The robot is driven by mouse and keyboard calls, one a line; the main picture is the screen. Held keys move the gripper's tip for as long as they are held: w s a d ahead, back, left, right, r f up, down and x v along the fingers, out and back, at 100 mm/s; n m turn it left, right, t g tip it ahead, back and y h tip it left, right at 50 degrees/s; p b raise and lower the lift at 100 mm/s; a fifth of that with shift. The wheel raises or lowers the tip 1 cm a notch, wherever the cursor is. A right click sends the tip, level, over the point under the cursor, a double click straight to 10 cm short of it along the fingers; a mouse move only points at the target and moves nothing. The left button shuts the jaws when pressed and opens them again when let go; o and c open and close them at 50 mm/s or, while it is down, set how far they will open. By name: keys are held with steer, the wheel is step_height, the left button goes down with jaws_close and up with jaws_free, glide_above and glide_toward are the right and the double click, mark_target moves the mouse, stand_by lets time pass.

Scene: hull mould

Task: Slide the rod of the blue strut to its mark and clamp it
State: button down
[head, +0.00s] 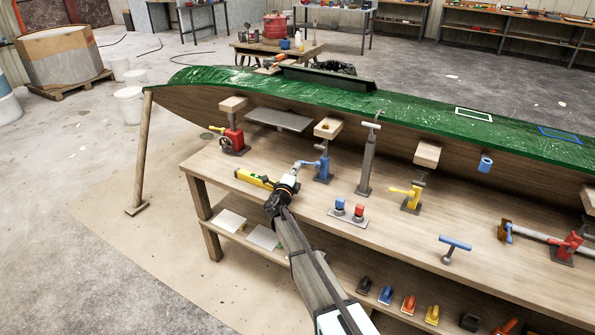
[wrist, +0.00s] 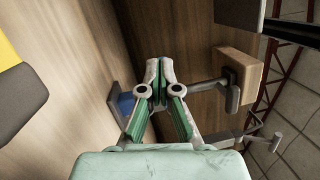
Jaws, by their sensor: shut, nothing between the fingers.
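The blue strut (head: 323,168) stands upright on the wooden bench under the green hull. Its grey rod (head: 325,148) rises to a wooden pad (head: 328,127), and a light blue clamp handle (head: 306,164) sticks out to the left. My gripper (head: 293,178) is just left of and in front of the strut's body, with no contact visible. In the wrist view its fingertips (wrist: 160,66) are together and empty. Behind them show part of the blue body (wrist: 124,102), the rod (wrist: 208,83) and the pad (wrist: 239,73). The fingers hide the middle of the strut. I cannot make out the mark.
A yellow and black tool (head: 252,178) lies on the bench left of my gripper. A red strut (head: 232,139) stands farther left, a grey post (head: 366,167) and a yellow strut (head: 411,196) to the right. Blue and red pots (head: 348,211) sit near the front edge.

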steer(key=shift+w+a, duration=0.1)
steer(key=shift+w, duration=0.3)
steer(key=shift+s, duration=0.1)
stand_by(0.3)
